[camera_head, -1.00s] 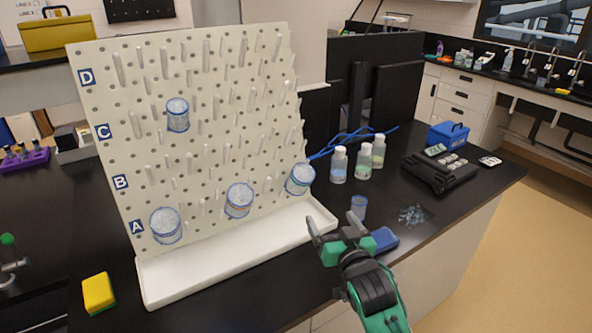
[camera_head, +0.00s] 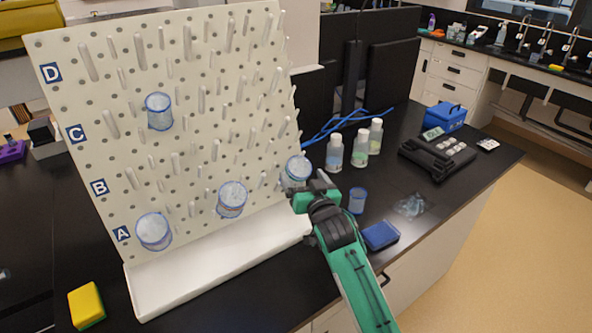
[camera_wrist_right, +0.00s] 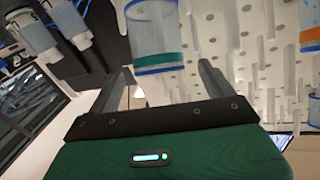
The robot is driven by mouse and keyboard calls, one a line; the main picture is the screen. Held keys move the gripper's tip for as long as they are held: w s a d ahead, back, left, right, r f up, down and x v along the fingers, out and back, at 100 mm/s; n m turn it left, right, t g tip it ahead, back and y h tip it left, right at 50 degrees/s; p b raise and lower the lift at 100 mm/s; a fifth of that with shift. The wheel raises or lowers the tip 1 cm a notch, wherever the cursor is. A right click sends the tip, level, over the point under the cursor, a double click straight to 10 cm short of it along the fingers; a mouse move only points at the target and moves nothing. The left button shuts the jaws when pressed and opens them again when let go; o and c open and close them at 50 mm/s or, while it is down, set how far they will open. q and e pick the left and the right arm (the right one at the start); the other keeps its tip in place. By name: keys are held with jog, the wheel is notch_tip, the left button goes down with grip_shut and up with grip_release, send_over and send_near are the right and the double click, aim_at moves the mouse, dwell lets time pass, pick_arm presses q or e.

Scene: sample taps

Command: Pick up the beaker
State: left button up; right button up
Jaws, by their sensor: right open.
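Several clear, blue-rimmed beakers hang on the white pegboard: one beaker at upper left (camera_head: 160,112), one at lower left (camera_head: 154,232), one at lower middle (camera_head: 232,200) and one at the right edge (camera_head: 297,167). Another small blue-tinted beaker (camera_head: 357,201) stands on the bench. My right gripper (camera_head: 312,185) is open and empty, just in front of the right-edge beaker, partly covering it. In the right wrist view, a blue-rimmed beaker (camera_wrist_right: 152,35) lies ahead, between the lines of the open fingers (camera_wrist_right: 165,78). My left gripper is not in view.
The pegboard (camera_head: 75,95) has many pegs and a white drip tray (camera_head: 200,272) at its foot. Several white-capped bottles (camera_head: 334,153), a blue box-like item (camera_head: 380,236) and clear debris (camera_head: 411,205) are to the right. A yellow sponge (camera_head: 86,304) is at front left.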

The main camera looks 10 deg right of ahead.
aim_at(301, 171)
jog(key=shift+w+r+p, duration=0.25)
jog(key=shift+w+p, duration=0.15)
jog(key=shift+w, duration=0.15)
jog(key=w+p, duration=0.1)
jog(key=w, duration=0.2)
jog(key=shift+w+a, duration=0.15)
jog(key=shift+w, duration=0.05)
jog(key=shift+w+f, duration=0.15)
jog(key=shift+w, duration=0.2)
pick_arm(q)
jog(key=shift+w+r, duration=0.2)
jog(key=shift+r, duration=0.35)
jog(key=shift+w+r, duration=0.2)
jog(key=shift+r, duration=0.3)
pick_arm(e)
jog(key=c, duration=1)
